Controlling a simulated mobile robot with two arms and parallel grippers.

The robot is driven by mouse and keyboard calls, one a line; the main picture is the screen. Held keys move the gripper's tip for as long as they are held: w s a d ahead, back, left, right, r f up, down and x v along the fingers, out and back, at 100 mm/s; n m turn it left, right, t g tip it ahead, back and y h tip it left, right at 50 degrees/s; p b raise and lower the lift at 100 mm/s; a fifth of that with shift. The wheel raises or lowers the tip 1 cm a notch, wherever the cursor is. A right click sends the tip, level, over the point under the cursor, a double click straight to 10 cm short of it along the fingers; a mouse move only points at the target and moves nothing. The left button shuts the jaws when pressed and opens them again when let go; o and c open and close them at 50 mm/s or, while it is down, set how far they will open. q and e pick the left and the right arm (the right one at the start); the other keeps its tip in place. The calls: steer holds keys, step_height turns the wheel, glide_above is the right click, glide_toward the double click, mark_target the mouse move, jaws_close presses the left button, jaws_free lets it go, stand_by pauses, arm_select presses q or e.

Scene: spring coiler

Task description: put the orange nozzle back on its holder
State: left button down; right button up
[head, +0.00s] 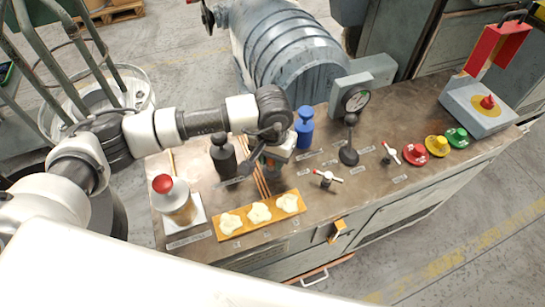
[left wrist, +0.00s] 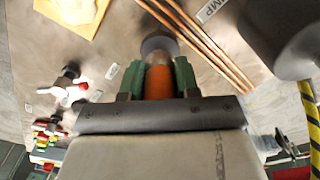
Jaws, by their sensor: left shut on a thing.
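My left gripper (head: 270,158) hangs over the middle of the bench, between the black bottle and the blue bottle. In the left wrist view its green-padded fingers (left wrist: 158,78) are shut on the orange nozzle (left wrist: 158,84), one on each side. The nozzle's grey end points away from the gripper, towards a dark round shape (left wrist: 158,43); I cannot tell whether they touch. In the head view the nozzle is mostly hidden by the gripper. I cannot clearly make out its holder. An orange piece (head: 337,231) sits at the bench's front edge. My right gripper is not in view.
The bench (head: 330,215) carries a black bottle (head: 222,156), a blue bottle (head: 304,127), thin copper rods (head: 262,183), a wooden board (head: 231,222) with pale flower shapes, a red-capped container (head: 172,198), a dark stand (head: 349,152), and small red-and-white valves (head: 326,178). Buttons (head: 414,154) stand right.

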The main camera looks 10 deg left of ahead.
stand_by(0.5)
arm_select(q)
steer(key=shift+f+b, duration=0.55)
steer(key=shift+b, duration=0.15)
stand_by(0.4)
steer(key=c, duration=0.7)
jaws_free()
steer(key=shift+c, duration=0.2)
step_height(320, 180, up, 10)
steer(key=shift+r+b, duration=0.1)
steer(key=shift+b, duration=0.55)
step_height(320, 180, up, 14)
steer(key=p, duration=0.4)
steer(key=shift+f, duration=0.2)
